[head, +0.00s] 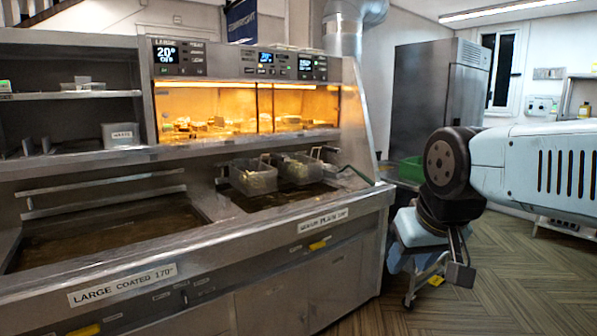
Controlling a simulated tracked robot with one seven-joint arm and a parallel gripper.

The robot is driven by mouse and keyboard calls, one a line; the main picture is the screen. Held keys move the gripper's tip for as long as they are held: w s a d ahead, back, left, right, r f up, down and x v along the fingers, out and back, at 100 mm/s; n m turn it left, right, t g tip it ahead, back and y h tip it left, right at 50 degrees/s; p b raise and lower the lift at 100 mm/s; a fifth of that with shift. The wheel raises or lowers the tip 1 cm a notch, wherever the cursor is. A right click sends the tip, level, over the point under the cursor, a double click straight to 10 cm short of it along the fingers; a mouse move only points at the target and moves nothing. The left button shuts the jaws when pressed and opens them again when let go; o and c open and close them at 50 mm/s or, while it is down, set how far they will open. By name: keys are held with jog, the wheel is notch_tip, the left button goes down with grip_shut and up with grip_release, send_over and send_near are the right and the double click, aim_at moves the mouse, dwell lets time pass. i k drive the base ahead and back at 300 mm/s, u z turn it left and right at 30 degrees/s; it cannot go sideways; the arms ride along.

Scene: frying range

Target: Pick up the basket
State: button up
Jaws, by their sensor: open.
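Two wire frying baskets hang side by side over the right-hand fryer vat in the head view. The left basket (253,178) is nearer, and the right basket (300,168) is just beyond it. Their handles stick up at the rim, with a dark green grip sloping to the right. My gripper (437,279) hangs low at the right, in front of the fryer's right end. It is open and clear of both baskets. Its fingers are partly hidden against the pale parts behind them.
A large open vat (120,232) of dark oil lies to the left. A lit warming cabinet (245,109) stands above the vats. A green crate (411,169) and a steel fridge (438,95) are behind my arm. The floor (530,290) at right is clear.

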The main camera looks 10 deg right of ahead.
aim_at(301, 169)
jog(key=z, duration=0.5)
jog(key=k, duration=1.05)
jog(key=z, duration=0.7)
jog(key=i, duration=2.55)
jog(key=u, duration=0.9)
jog(key=i, duration=1)
jog(key=u, duration=0.9)
jog(key=i, duration=0.55)
jog(key=u, duration=0.3)
jog(key=k, duration=0.35)
jog(key=u, duration=0.05)
